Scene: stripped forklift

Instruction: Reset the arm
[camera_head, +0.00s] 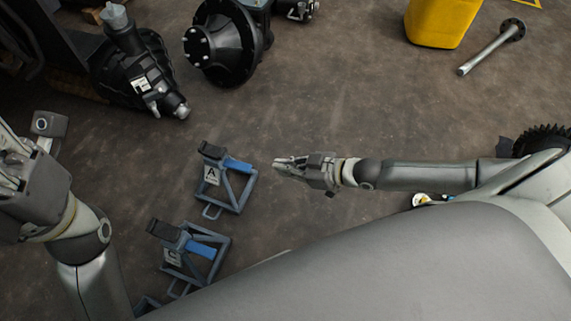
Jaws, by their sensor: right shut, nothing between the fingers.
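My right arm reaches in from the right edge across the middle of the head view. Its gripper (280,165) points left, shut and empty, above the floor. Its tips are a little right of a stand marked A (236,190) and look apart from it. My left arm stands at the left edge. Its gripper (8,165) is cut off by the picture's edge, so I cannot tell whether it is open or shut.
A second blue and grey stand (205,250) is below the first. Black machine parts (135,75) and a hub (225,45) lie at the upper left. A yellow container (440,22) and a metal shaft (490,48) are at the upper right.

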